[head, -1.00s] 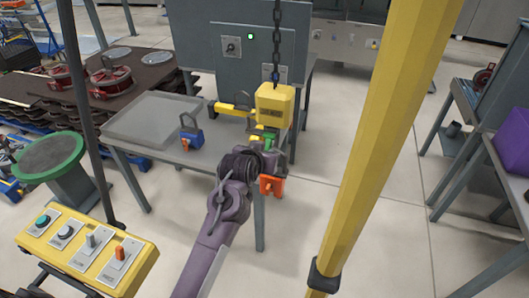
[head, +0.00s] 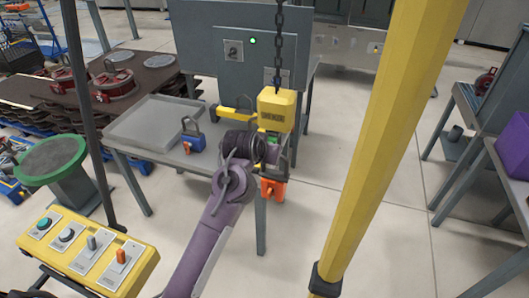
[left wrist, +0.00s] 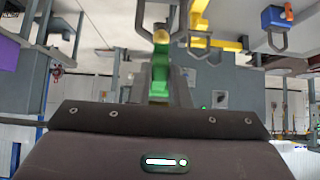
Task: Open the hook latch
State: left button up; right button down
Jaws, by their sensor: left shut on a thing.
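A yellow hoist block (head: 276,110) hangs on a dark chain in the head view. My left gripper (head: 270,148) is at the latch, just under the block. In the left wrist view the green latch (left wrist: 159,75) stands upright between the fingers, and my left gripper (left wrist: 160,92) is shut on it. Whether the latch is swung open cannot be told. My right gripper is not in view.
A grey table (head: 150,125) with a blue padlock (head: 193,136) stands behind and left. A grey panel (head: 215,70) with a green light is behind the hoist. A thick yellow post (head: 390,130) rises on the right. A yellow control box (head: 85,250) is at front left.

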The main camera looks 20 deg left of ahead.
pick_arm(q)
jog(key=shift+r, duration=0.15)
jog(key=shift+w+r+g, duration=0.1)
jog(key=shift+r+g, duration=0.95)
jog(key=shift+g, duration=0.25)
